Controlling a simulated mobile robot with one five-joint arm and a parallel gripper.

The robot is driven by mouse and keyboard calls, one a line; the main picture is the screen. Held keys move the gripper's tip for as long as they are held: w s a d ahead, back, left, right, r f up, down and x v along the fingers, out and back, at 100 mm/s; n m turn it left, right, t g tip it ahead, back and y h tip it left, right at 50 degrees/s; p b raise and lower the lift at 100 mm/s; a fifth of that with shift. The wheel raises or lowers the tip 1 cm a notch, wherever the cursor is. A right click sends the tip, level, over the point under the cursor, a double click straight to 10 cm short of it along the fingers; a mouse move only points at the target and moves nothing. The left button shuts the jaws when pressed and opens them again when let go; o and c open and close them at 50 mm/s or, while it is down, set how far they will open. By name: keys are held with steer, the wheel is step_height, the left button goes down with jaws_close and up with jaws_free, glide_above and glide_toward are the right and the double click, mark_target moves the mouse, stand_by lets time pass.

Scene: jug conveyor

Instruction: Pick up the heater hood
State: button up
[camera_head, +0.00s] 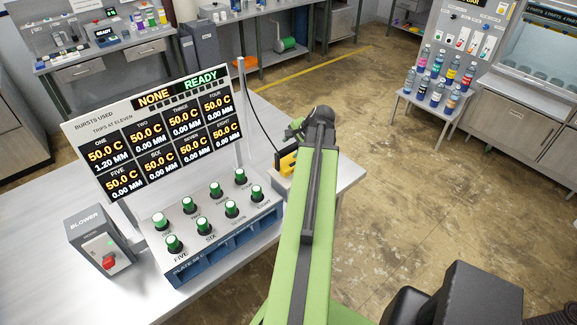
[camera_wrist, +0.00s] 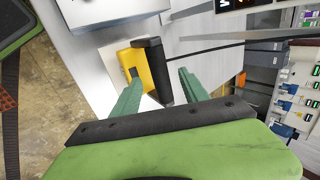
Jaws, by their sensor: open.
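The heater hood appears to be the yellow block (camera_head: 286,163) at the right end of the table, partly hidden behind my arm in the head view. In the wrist view the yellow block (camera_wrist: 134,60) has a black bar-shaped handle (camera_wrist: 158,72) across it. My gripper (camera_wrist: 161,80) is open, with its green fingers on either side of the black handle's lower end in the picture. Whether they touch it cannot be told. In the head view my gripper (camera_head: 297,130) is mostly hidden by my arm.
A panel of knobs (camera_head: 208,210) and a display board (camera_head: 150,130) stand left of the block. A blower box (camera_head: 100,243) is at the table's left. A black cable (camera_head: 262,122) runs near the block. Open floor lies right of the table.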

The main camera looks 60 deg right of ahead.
mark_target(290, 148)
steer(key=b+x, duration=0.3)
steer(key=x, duration=0.2)
steer(key=shift+s+d, duration=0.15)
steer(key=shift+r, duration=0.2)
steer(key=shift+c, duration=0.4)
jaws_close()
stand_by(0.4)
